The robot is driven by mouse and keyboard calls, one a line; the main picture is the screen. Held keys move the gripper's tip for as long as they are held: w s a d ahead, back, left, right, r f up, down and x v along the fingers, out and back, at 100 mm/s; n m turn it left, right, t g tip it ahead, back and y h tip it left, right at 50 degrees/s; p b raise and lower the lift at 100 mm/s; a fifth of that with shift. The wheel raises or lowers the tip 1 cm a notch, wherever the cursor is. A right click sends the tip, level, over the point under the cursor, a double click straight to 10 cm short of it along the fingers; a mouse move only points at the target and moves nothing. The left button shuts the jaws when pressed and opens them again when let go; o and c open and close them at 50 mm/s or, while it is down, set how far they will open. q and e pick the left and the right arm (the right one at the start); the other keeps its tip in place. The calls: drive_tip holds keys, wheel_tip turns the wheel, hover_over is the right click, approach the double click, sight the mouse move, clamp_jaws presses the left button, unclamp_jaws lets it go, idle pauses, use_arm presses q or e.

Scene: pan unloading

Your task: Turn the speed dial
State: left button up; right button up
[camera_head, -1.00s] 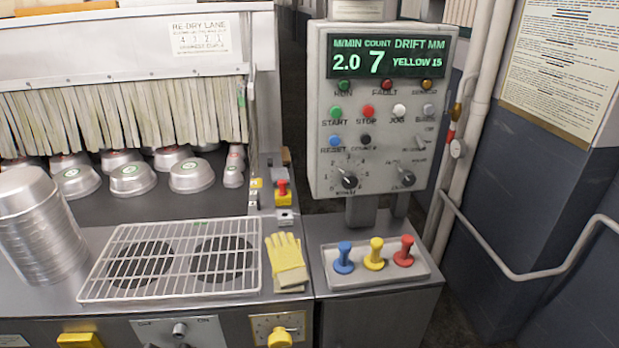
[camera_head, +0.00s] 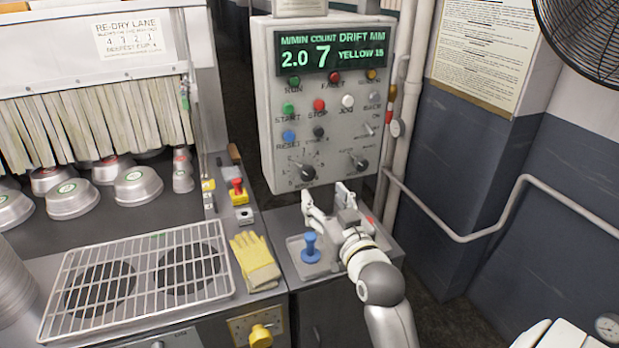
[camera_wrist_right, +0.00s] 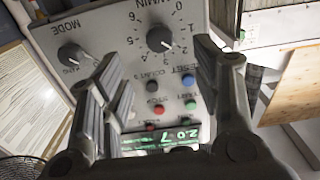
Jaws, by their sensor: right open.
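The speed dial (camera_head: 304,172) is a dark knob with a numbered scale at the lower left of the grey control panel (camera_head: 262,110). It also shows upside down in the right wrist view (camera_wrist_right: 160,40), labelled M/MIN. My right gripper (camera_head: 326,194) is open and empty, just below the panel's lower edge. In the wrist view its fingers (camera_wrist_right: 158,62) stand left and right of the speed dial, apart from it. The mode dial (camera_head: 358,162) is right of the speed dial. The display (camera_head: 320,50) reads 2.0 and count 7. My left gripper is not in view.
Several coloured buttons (camera_head: 319,104) sit above the dials. A yellow glove (camera_head: 254,262) and a wire rack (camera_head: 140,275) lie at left.

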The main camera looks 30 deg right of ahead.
sight(309, 176)
drive_tip(key=p+x, duration=0.2)
drive_tip(key=x, duration=0.7)
drive_tip(key=shift+w+f, duration=0.1)
drive_tip(key=shift+c, duration=0.3)
drive_tip(key=c, duration=1)
